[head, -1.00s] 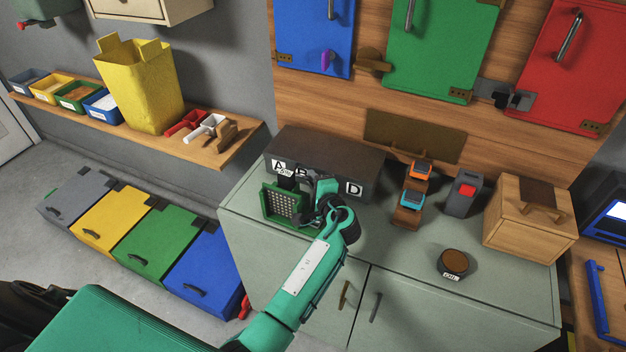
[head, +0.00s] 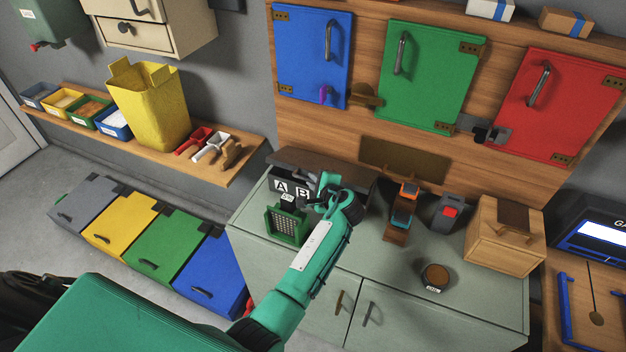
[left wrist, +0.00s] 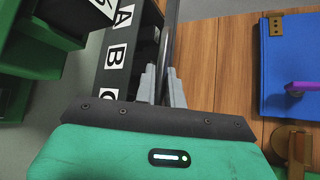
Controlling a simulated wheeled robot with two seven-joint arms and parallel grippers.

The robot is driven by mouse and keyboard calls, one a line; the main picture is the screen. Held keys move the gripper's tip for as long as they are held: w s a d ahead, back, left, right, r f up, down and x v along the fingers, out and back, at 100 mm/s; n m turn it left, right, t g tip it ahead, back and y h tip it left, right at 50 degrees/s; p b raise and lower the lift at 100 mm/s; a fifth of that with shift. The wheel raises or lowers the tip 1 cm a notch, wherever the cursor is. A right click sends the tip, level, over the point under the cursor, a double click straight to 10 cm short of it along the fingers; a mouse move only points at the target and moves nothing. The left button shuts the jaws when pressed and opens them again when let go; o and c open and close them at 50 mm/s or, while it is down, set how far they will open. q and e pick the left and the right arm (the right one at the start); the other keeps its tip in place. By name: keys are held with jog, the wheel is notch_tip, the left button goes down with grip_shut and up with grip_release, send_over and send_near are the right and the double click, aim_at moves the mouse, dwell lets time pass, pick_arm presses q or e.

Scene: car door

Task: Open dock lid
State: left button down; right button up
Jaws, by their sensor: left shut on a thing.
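The dock (head: 291,187) is a dark box with white letter labels on its front, on the grey-green cabinet. Its brown lid (head: 318,160) shows as a narrow strip above the box, tilted up from it. My left gripper (head: 325,196) is at the dock's front right and hides the right labels. In the left wrist view the left gripper (left wrist: 163,83) is shut on the lid (left wrist: 170,38), seen nearly edge-on between the fingers. The dock's labelled face (left wrist: 118,45) is to its left, with a dark opening beside the labels. My right gripper is out of view.
A green grille-faced holder (head: 286,224) stands in front of the dock. Right of it are an orange and blue device stand (head: 400,220), a grey box with a red button (head: 449,211), a wooden box (head: 506,236) and a round brown-topped tin (head: 435,277). Cabinet doors (head: 430,75) hang behind.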

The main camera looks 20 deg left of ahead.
aim_at(315, 170)
pick_arm(q)
jog(key=r, duration=0.1)
jog(key=w+r+p, duration=0.1)
jog(key=w+r, duration=0.1)
jog(key=shift+r+p, duration=0.4)
jog(key=c, duration=1.5)
grip_release()
